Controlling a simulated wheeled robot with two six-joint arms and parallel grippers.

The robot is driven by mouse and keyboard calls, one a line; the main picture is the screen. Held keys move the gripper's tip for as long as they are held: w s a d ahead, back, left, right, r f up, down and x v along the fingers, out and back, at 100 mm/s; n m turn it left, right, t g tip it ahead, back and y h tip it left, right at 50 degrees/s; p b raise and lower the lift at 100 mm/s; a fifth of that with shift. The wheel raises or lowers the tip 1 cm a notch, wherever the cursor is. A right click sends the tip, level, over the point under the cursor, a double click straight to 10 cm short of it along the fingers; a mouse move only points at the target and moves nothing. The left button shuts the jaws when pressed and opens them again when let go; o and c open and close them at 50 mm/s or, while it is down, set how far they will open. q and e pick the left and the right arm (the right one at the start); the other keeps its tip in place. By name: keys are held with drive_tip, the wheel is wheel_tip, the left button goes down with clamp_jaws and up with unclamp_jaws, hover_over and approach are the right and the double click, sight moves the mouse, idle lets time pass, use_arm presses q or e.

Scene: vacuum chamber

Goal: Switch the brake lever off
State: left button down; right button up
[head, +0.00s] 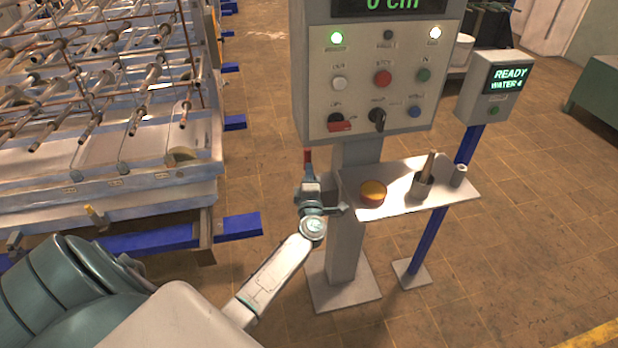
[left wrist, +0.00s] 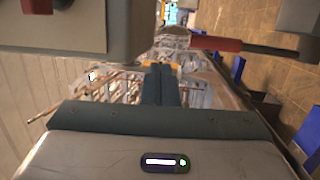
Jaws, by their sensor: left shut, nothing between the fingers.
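A lever with a red grip (head: 307,157) shows just below the lower left corner of the grey control panel (head: 318,75). In the left wrist view, a red grip on a dark rod (left wrist: 220,43) lies to the upper right of the fingers. My left gripper (head: 309,180) is right below the red grip in the head view. Its fingers (left wrist: 161,82) are shut together with nothing between them. I cannot tell whether it touches the lever. The lever's mount is hidden in the head view. My right gripper is not in view.
The panel carries several buttons, a red-handled switch (head: 341,126) and a black knob (head: 377,117). A READY display box (head: 490,90) stands to the right. A metal rack (head: 110,190) fills the left. Floor is free at the right.

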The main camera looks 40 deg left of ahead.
use_arm(q)
drive_tip(key=shift+s+d+r, duration=0.15)
drive_tip(key=shift+s+d, duration=0.2)
drive_tip(key=shift+s, duration=0.15)
drive_tip(key=shift+s+d+r, duration=0.15)
drive_tip(key=shift+s+d, duration=0.15)
drive_tip(key=shift+s, duration=0.2)
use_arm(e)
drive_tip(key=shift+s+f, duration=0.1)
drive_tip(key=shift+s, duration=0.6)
use_arm(q)
drive_tip(key=shift+r, duration=0.1)
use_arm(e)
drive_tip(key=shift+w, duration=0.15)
